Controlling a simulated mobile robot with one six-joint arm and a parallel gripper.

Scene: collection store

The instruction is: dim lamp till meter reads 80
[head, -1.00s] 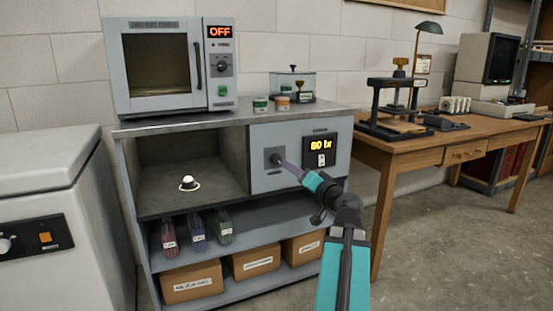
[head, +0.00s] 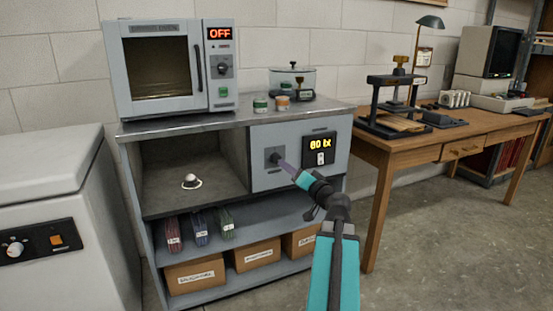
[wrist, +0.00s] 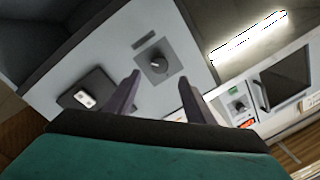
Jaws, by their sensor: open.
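The dimmer knob (head: 276,158) is on a square dark plate on the cabinet's grey front panel. It also shows in the wrist view (wrist: 156,65), beyond my fingertips. The meter (head: 319,148) to its right has lit yellow digits followed by "lx"; the first digit looks like 6 or 8, too small to be sure. A small white domed thing, perhaps the lamp (head: 190,181), sits in the open bay to the left. My gripper (wrist: 159,91) is open, its two fingers apart and nothing between them. In the head view my gripper (head: 285,165) points at the knob; contact cannot be told.
An oven (head: 175,68) reading OFF stands on the cabinet top (head: 170,128), with small jars beside it. A white chest (head: 50,185) is at left. A wooden table (head: 475,140) with a press is at right. The floor at lower right is clear.

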